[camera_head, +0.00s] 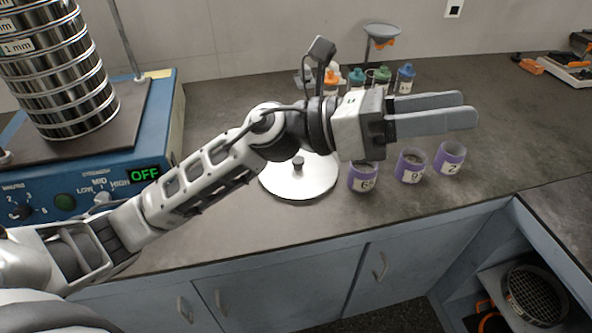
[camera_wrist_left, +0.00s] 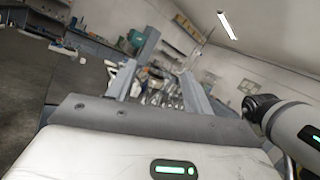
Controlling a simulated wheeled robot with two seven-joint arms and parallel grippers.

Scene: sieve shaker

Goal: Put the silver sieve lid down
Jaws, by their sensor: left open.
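The silver sieve lid (camera_head: 290,183) lies flat on the dark bench top, with its dark knob (camera_head: 298,163) facing up. My left forearm and wrist pass above it and hide its far part. My left gripper (camera_head: 472,109) is open and empty, pointing right, above the bench and beyond the purple-banded cups. In the left wrist view the two fingers (camera_wrist_left: 158,85) stand apart with nothing between them. The stack of silver sieves (camera_head: 62,75) stands on the blue shaker (camera_head: 160,130) at the left. My right gripper does not show.
Purple-banded cups (camera_head: 410,166) stand right of the lid, below my left gripper. Several capped bottles (camera_head: 404,79) and a funnel stand (camera_head: 382,33) are behind it. The shaker display reads OFF. A round mesh sieve (camera_head: 535,295) sits in the lower shelf.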

